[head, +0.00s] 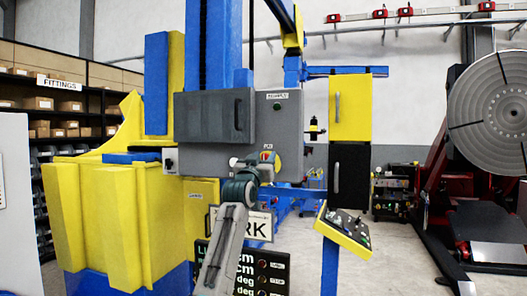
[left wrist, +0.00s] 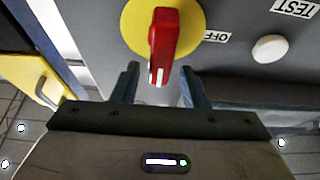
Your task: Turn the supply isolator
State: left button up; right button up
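The supply isolator is a red handle (left wrist: 163,42) on a round yellow plate (left wrist: 193,18), mounted on a grey panel. The handle points toward my gripper in the left wrist view, with a white mark near its end. An "OFF" label (left wrist: 217,37) sits right of the plate. My left gripper (left wrist: 160,71) is open, one finger on each side of the handle's near end in the picture. I see a gap on both sides. In the head view, my left gripper (head: 252,165) is at the grey cabinet, partly covering the yellow plate (head: 278,161). My right gripper is not in view.
A white round button (left wrist: 270,48) and a "TEST" label (left wrist: 295,8) are right of the isolator. The grey cabinet (head: 290,110) has a green button (head: 277,106). A sloped yellow control desk (head: 346,232) stands to the right, with open floor beyond.

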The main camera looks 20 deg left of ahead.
pick_arm(q)
jog(key=shift+w, duration=0.3)
jog(key=shift+d, duration=0.1)
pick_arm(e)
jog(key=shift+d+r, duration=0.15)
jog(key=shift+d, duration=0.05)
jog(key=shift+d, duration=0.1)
pick_arm(q)
grip_shut()
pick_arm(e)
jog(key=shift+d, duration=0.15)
